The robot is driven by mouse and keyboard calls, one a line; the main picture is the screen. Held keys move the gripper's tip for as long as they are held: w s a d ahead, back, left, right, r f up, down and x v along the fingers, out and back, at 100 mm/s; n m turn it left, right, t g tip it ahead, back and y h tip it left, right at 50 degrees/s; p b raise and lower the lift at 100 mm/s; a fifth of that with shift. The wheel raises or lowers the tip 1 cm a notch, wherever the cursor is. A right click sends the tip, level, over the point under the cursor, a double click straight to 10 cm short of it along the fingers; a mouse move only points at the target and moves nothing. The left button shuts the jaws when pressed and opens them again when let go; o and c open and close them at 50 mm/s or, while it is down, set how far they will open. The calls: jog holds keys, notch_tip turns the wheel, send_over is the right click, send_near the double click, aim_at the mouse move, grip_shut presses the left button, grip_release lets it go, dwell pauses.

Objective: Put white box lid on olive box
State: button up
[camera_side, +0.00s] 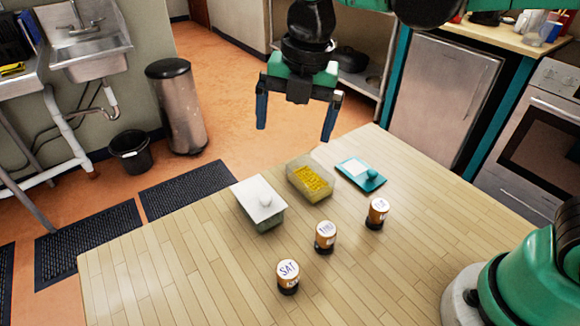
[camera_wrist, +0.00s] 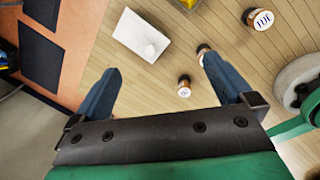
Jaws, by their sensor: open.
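The white box lid (camera_side: 259,198), a flat panel with a round white knob, sits on top of a grey-green box (camera_side: 268,222) at the left of the table's boxes. The lid also shows in the wrist view (camera_wrist: 135,33). An open box with pale olive walls (camera_side: 324,196) stands just right of it, with yellow pieces inside. I cannot tell for sure which box is the olive one. My gripper (camera_side: 294,132) is open and empty, high above and behind the boxes. Its two blue fingers are spread apart in the wrist view (camera_wrist: 160,64).
A teal lid (camera_side: 374,184) with a knob and a white patch lies right of the open box. Small labelled jars stand in front: SAT (camera_side: 288,277), a middle one (camera_side: 325,237) and a right one (camera_side: 377,213). The front-left of the wooden table (camera_side: 170,280) is clear.

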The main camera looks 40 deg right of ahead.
jog(key=s+d+f+m+t, duration=0.2)
jog(key=d+m, duration=0.3)
jog(key=m, duration=0.8)
jog(key=s+d+f+m+t, duration=0.1)
jog(key=s+d+m+t, duration=0.2)
jog(key=m, duration=1.1)
jog(key=d, duration=0.3)
jog(key=shift+s+f+h, duration=0.3)
jog(key=shift+s+f, duration=0.05)
jog(key=shift+s, duration=0.05)
